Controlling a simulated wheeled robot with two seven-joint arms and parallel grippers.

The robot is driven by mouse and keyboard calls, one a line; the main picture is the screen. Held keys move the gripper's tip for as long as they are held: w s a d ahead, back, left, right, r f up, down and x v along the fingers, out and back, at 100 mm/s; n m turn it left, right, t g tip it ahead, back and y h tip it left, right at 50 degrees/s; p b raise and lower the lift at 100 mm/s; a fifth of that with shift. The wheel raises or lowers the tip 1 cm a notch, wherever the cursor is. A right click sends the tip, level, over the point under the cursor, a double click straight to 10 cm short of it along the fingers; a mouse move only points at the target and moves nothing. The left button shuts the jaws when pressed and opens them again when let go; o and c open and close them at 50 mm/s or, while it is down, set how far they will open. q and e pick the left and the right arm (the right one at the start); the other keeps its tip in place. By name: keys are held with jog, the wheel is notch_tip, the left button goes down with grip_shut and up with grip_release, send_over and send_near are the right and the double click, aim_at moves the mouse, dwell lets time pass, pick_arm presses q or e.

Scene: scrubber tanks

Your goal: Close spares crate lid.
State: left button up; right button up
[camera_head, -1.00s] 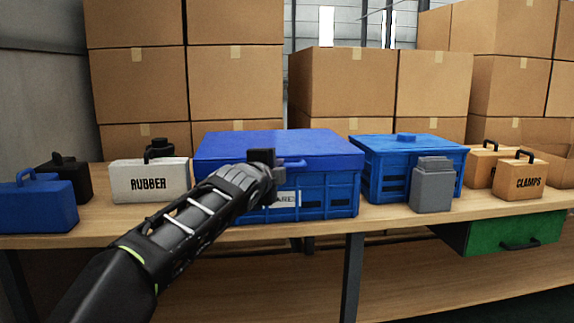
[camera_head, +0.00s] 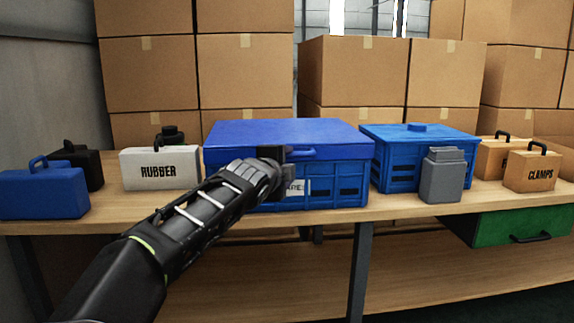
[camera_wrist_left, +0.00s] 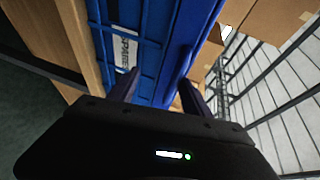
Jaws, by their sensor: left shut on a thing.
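The spares crate (camera_head: 330,185) is a blue slatted box on the bench, with a partly hidden white label on its front. Its blue lid (camera_head: 285,133) lies flat over the crate top, with no clear gap visible at the front. A blue handle (camera_head: 318,154) runs along the lid's front edge. My left gripper (camera_head: 288,155) is at this handle, shut on it, and hides its left part. In the left wrist view the fingers (camera_wrist_left: 160,92) straddle a blue part, and the crate's label shows beyond. My right gripper is not in view.
A second blue crate (camera_head: 398,172) stands to the right, with a grey canister (camera_head: 443,176) before it. A white RUBBER case (camera_head: 160,170) and a blue case (camera_head: 45,193) are at left. A CLAMPS case (camera_head: 533,170) is at right. Cardboard boxes (camera_head: 245,75) fill the back.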

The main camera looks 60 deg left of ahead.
pick_arm(q)
jog(key=p+v, duration=0.1)
jog(key=v, duration=0.6)
jog(key=shift+s, duration=0.15)
jog(key=shift+d+r, duration=0.1)
jog(key=shift+d, duration=0.05)
